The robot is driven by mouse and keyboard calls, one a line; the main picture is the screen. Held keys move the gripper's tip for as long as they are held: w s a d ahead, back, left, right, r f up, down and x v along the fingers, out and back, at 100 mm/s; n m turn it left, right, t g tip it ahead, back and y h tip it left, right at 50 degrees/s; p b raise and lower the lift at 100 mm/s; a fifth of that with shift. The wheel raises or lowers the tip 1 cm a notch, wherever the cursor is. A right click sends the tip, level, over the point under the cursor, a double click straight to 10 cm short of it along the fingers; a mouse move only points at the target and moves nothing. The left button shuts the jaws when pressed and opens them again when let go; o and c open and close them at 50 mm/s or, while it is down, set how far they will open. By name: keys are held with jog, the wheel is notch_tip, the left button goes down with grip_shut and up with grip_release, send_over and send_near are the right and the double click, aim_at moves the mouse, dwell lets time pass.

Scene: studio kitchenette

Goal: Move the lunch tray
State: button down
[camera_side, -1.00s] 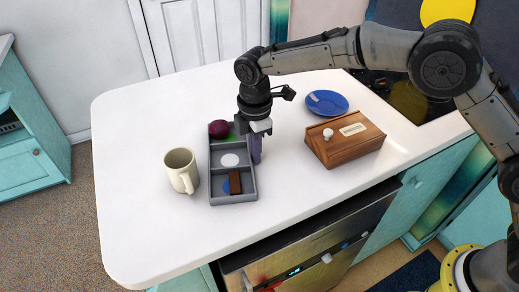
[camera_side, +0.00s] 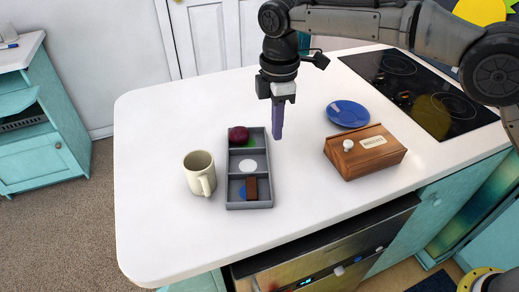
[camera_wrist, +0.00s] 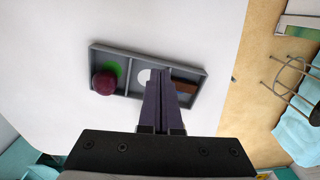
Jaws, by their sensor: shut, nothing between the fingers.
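The grey lunch tray (camera_side: 249,205) lies flat on the white counter, with three compartments in a row. Its far compartment holds a dark red ball (camera_side: 239,133) beside a green disc marking. The middle one shows only a white disc (camera_side: 247,166). The near one holds a brown block (camera_side: 251,188) partly covering a blue disc. My gripper (camera_side: 278,137) is shut and empty, its purple fingers pointing down above and by the tray's far right side, apart from it. In the wrist view the tray (camera_wrist: 120,53) lies beyond my fingers (camera_wrist: 166,76), which partly hide it.
A cream mug (camera_side: 199,165) stands just left of the tray. A wooden box (camera_side: 350,163) with a white knob and label is to the right, with a blue plate (camera_side: 347,113) behind it. A black hob (camera_side: 430,100) lies farther right. The counter's left side is clear.

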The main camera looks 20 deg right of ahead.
aim_at(247, 171)
jog(key=w+a+r+m, duration=0.1)
jog(key=w+a+m, duration=0.1)
jog(key=m, duration=0.8)
jog(key=w+a+r+m, duration=0.2)
jog(key=m, duration=0.8)
jog(key=f, duration=0.4)
jog(key=a+f, duration=0.1)
jog(key=f, duration=0.7)
jog(key=shift+w+a+f, duration=0.15)
jog(key=shift+w+f, duration=0.1)
jog(key=shift+w, duration=0.15)
jog(key=shift+s+a+f, duration=0.15)
jog(key=shift+s+f, duration=0.05)
jog(key=shift+s, duration=0.05)
jog(key=shift+s+a, duration=0.25)
jog(key=shift+s, duration=0.55)
jog(key=shift+s+a, duration=0.25)
jog(key=shift+s, duration=0.55)
jog(key=shift+s+a, duration=0.2)
jog(key=shift+s, duration=0.3)
jog(key=shift+s+a, duration=0.15)
jog(key=shift+s, duration=0.35)
